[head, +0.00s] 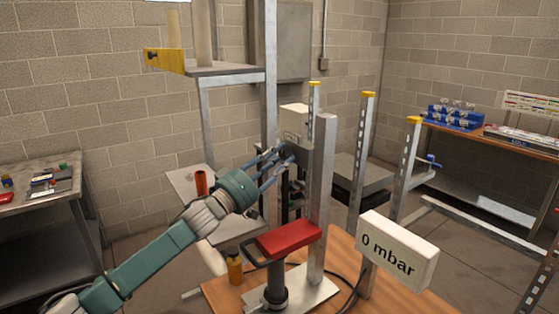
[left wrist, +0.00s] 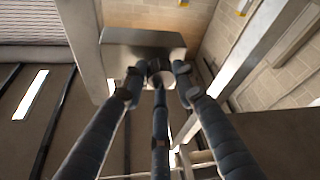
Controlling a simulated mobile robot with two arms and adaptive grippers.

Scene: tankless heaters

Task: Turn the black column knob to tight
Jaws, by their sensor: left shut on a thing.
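My left gripper (head: 280,156) reaches in from the left to the upper part of the upright metal stand on the wooden bench. Its fingers are closed around the small black column knob (head: 288,152), which they mostly hide. In the left wrist view the three fingers of my left gripper (left wrist: 158,78) converge on the dark round knob (left wrist: 154,67), just under a grey box-shaped head. The knob's marking and its turned angle cannot be read. My right gripper is not in view.
A metal column (head: 322,190) stands just right of the gripper. Below are a red block (head: 290,238) on a black post, an orange bottle (head: 235,270) and a white display (head: 397,250) reading 0 mbar. Yellow-capped posts (head: 364,150) stand behind to the right.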

